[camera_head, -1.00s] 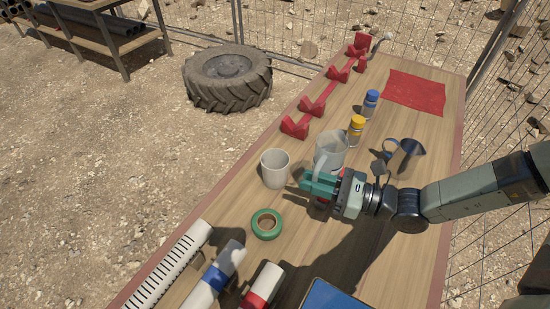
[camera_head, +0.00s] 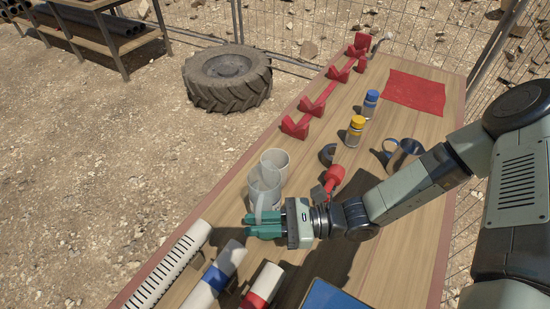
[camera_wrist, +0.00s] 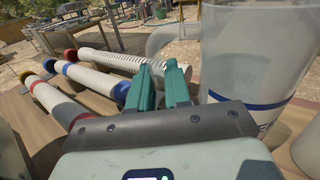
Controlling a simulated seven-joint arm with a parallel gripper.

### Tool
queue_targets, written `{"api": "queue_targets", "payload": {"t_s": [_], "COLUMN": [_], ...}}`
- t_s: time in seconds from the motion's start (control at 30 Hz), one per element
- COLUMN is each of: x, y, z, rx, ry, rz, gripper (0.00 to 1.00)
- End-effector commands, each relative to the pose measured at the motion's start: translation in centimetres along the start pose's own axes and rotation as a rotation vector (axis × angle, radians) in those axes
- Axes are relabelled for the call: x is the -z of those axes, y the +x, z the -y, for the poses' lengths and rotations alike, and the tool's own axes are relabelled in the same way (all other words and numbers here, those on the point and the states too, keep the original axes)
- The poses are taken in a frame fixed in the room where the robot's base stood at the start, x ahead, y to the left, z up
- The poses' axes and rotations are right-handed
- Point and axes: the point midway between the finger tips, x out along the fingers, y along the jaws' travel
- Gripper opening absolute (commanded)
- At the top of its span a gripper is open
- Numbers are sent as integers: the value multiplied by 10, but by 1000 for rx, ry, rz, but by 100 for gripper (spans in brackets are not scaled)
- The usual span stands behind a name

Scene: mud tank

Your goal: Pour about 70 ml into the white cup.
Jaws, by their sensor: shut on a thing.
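The white cup (camera_head: 278,158) stands on the table, its lower part hidden behind a clear jug (camera_head: 265,188). My gripper (camera_head: 264,226) is shut on the jug's handle, with its green fingers at the near side of the jug. In the wrist view the green fingers (camera_wrist: 165,86) grip the lower handle, and the jug (camera_wrist: 255,55), with a blue band, fills the right side. The jug looks near upright. How much liquid is in it, and whether it touches the cup, I cannot tell.
Striped pipes (camera_head: 178,262) lie at the near left of the table. Red brackets (camera_head: 296,127) line the far left edge.

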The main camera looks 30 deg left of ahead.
Motion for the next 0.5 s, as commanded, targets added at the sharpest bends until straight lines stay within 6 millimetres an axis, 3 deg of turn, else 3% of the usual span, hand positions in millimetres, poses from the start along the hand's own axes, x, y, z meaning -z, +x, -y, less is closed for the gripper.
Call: {"api": "queue_targets", "payload": {"t_s": [0.2,0.5], "x": [22,25], "y": [0,0], "z": [0,0], "rx": [0,0], "ry": [0,-1], "rz": [2,1], "gripper": [0,0]}}
